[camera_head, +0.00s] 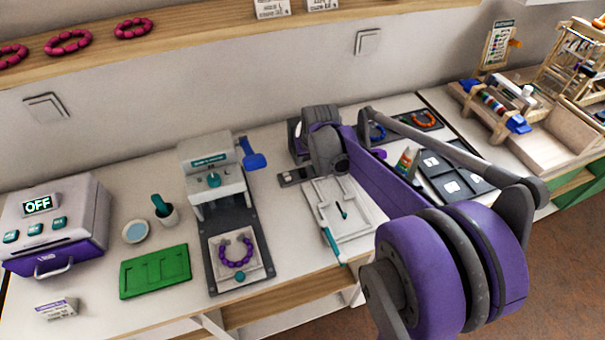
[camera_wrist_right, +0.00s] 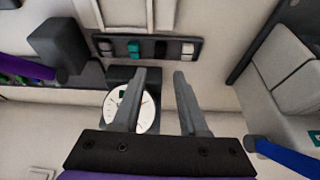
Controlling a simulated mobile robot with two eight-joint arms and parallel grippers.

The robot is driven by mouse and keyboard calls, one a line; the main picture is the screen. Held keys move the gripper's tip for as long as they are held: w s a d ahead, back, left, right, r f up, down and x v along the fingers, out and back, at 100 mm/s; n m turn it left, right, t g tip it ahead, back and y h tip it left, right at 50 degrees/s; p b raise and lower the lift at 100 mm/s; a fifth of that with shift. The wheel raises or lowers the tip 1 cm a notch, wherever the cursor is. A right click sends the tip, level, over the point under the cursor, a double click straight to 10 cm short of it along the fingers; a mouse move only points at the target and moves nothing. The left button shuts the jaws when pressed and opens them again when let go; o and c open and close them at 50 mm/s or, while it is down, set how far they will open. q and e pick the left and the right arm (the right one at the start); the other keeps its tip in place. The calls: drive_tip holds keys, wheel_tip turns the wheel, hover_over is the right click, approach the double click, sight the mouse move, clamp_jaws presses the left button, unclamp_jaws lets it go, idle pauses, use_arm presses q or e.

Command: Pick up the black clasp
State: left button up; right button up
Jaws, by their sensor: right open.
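The black clasp (camera_wrist_right: 160,50) lies on a dark strip (camera_wrist_right: 180,42) in the right wrist view, between a teal clasp (camera_wrist_right: 134,48) and a pale one (camera_wrist_right: 187,50). A grey clasp (camera_wrist_right: 105,47) is at the strip's left end. My right gripper (camera_wrist_right: 158,72) is open and empty, its two fingers apart and pointing towards the strip. In the picture the black clasp lies just beyond the gap between the fingertips. The strip also shows in the head view (camera_head: 296,177), beside my right wrist (camera_head: 326,148); the clasps are too small to tell apart there. My left gripper is not in view.
A round white dial (camera_wrist_right: 146,108) shows behind the fingers. A white tray (camera_head: 357,222) with a teal-handled tool stands in front of the strip. A grey press (camera_head: 212,168) with a blue lever (camera_head: 253,155) stands left of it. Free table lies near the green board (camera_head: 155,272).

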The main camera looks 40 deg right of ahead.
sight(303, 172)
drive_tip(key=x, duration=0.9)
drive_tip(key=shift+s+f, duration=0.15)
drive_tip(key=shift+s, duration=0.05)
clamp_jaws()
